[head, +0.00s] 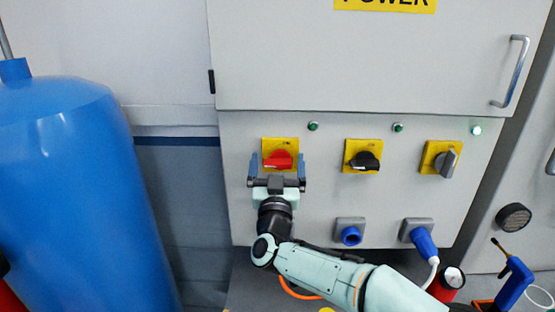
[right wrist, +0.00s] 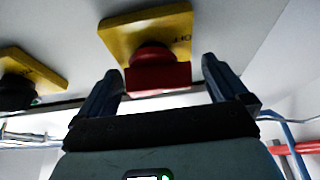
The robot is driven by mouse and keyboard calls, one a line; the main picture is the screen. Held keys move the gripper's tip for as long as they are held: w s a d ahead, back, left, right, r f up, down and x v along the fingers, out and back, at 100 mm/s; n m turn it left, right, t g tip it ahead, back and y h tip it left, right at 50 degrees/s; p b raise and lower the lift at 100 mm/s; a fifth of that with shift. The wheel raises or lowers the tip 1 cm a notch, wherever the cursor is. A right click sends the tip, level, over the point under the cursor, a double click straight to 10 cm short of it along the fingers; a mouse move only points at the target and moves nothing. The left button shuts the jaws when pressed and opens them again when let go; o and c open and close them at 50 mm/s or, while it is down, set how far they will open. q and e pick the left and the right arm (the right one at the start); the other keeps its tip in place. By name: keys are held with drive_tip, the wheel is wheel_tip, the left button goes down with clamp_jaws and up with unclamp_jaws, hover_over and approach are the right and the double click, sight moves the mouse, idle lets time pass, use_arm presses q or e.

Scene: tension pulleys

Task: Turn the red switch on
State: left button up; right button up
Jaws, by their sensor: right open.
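The red switch (head: 278,160) is a rotary knob on a yellow plate on the left of the grey panel. Its handle lies roughly horizontal. It also shows in the right wrist view (right wrist: 158,76), where "OFF" can be read on the plate. My right gripper (head: 278,165) is open, with one blue finger on each side of the red handle. In the right wrist view both fingers (right wrist: 160,70) stand apart from the handle, with gaps on both sides. My left gripper is not in view.
A black switch (head: 364,161) and a grey switch (head: 446,162) sit to the right on yellow plates. The lamp above the grey switch (head: 476,130) glows; the lamp above the red switch (head: 313,126) looks dark. Blue sockets (head: 351,235) are below. A blue tank (head: 75,190) stands left.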

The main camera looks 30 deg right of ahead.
drive_tip(key=c, duration=1)
drive_tip(key=shift+o, duration=0.2)
